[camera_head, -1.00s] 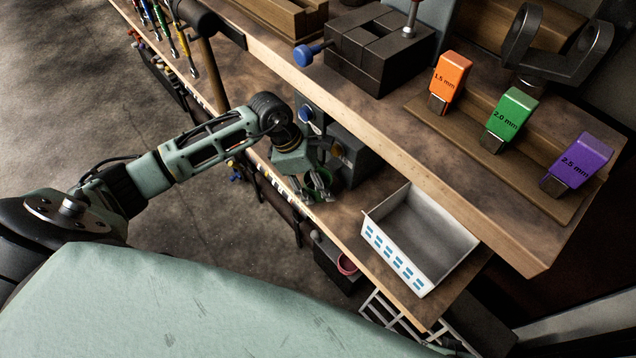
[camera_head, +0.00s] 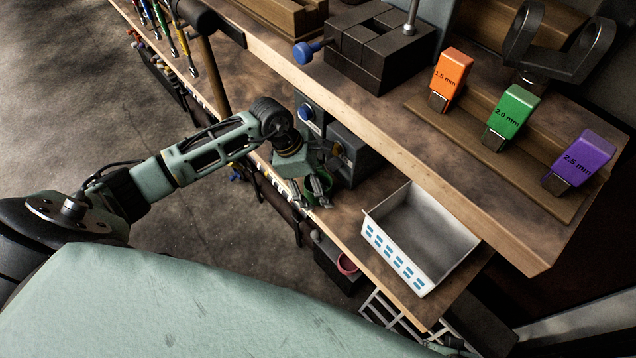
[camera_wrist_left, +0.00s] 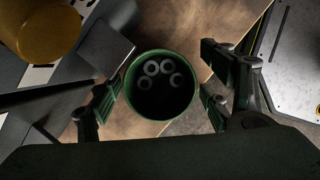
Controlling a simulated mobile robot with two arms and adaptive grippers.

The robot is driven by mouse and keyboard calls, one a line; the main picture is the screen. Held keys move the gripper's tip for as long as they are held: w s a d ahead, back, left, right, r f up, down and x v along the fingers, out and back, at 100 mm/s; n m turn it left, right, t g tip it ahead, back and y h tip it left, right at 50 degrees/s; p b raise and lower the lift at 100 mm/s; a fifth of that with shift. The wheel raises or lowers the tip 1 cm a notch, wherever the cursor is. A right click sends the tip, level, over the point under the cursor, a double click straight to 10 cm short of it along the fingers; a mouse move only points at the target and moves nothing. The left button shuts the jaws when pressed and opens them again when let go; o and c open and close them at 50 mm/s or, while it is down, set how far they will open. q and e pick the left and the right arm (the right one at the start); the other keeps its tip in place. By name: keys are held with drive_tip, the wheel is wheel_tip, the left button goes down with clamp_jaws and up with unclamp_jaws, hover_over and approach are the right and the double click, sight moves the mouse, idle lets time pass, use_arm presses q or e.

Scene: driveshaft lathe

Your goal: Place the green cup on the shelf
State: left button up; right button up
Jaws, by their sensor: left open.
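The green cup (camera_wrist_left: 160,104) is seen from above in the left wrist view, with several grey rings inside it. It stands on the lower wooden shelf (camera_head: 345,228), near the front edge. My left gripper (camera_wrist_left: 160,98) is open, with one finger on each side of the cup; I cannot tell whether either finger touches it. In the head view the left gripper (camera_head: 318,190) is over the lower shelf, and it largely hides the cup. The upper wooden shelf (camera_head: 400,140) runs above and behind. My right gripper is not in view.
A white bin (camera_head: 420,238) stands right of the gripper on the lower shelf. Grey boxes (camera_head: 350,150) stand close behind the gripper. Orange (camera_head: 452,75), green (camera_head: 512,110) and purple (camera_head: 582,158) blocks and a dark vise (camera_head: 375,50) occupy the upper shelf.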

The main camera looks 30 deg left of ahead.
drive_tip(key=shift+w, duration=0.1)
use_arm(q)
drive_tip(key=shift+r, duration=0.3)
drive_tip(key=p+v, duration=0.1)
drive_tip(key=v, duration=1)
drive_tip(key=shift+r+p, duration=0.3)
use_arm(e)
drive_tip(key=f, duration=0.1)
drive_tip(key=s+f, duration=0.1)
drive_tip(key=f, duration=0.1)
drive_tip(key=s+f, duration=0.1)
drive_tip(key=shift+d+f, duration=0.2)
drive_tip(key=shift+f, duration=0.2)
use_arm(q)
drive_tip(key=shift+a, duration=0.15)
